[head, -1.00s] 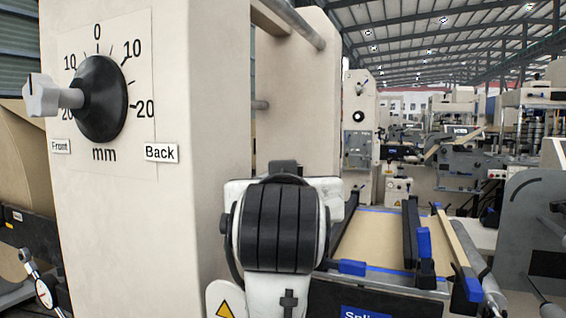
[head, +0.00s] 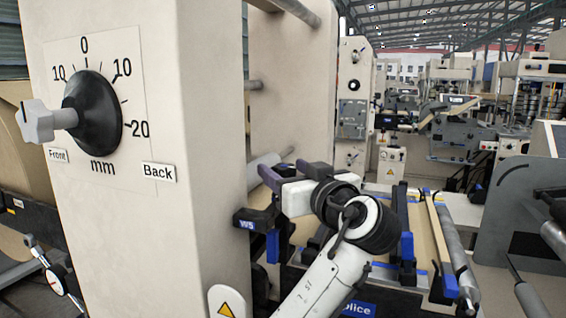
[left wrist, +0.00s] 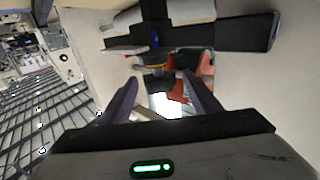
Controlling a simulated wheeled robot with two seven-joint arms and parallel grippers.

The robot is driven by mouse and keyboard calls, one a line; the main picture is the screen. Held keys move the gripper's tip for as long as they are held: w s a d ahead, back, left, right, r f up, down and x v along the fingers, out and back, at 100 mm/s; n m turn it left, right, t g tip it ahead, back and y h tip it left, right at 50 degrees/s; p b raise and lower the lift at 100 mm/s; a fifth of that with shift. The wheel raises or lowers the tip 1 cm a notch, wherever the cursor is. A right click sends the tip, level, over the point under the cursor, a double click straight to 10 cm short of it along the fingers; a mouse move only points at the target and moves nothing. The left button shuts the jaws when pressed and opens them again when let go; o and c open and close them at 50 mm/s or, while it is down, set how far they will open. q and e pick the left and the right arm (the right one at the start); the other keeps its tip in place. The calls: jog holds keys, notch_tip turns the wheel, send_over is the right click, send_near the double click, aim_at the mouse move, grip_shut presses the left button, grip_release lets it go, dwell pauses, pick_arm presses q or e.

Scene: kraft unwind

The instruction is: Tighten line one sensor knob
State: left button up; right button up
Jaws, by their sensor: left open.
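A large black dial knob (head: 95,115) with a grey grip (head: 38,120) sits on the cream column at the left, over a millimetre scale marked Front and Back. I cannot tell whether it is the sensor knob. My left gripper (head: 281,170) is open and empty, right of the column and apart from this dial. In the left wrist view, its two dark fingers (left wrist: 163,98) stand spread. Beyond them are a black bar (left wrist: 240,34) and a small blue and gold part (left wrist: 155,62), with no contact visible. My right gripper is out of view.
The cream column (head: 195,230) stands close on the left of my left arm. The splice table (head: 425,235) with blue-ended bars is right of the arm. Other machines stand behind.

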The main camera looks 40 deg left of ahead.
pick_arm(q)
jog(key=shift+x, duration=0.8)
jog(key=c, duration=1.1)
jog(key=shift+o, duration=0.2)
jog(key=shift+m+t+h, duration=0.3)
jog(key=shift+t, duration=0.1)
jog(key=shift+f+t, duration=0.1)
jog(key=shift+t, duration=0.2)
jog(key=shift+m+t+h+b, duration=0.45)
jog(key=shift+m+t+h, duration=0.25)
jog(key=shift+m, duration=0.1)
jog(key=shift+d+r+m+t+h+p, duration=0.1)
jog(key=shift+m+t+h+p, duration=0.2)
jog(key=shift+m+t+h, duration=0.75)
jog(key=shift+r+m+t+h+p, duration=0.15)
jog(key=shift+m+t+h+p, duration=0.1)
jog(key=shift+m+t+h, duration=0.8)
jog(key=shift+h, duration=0.3)
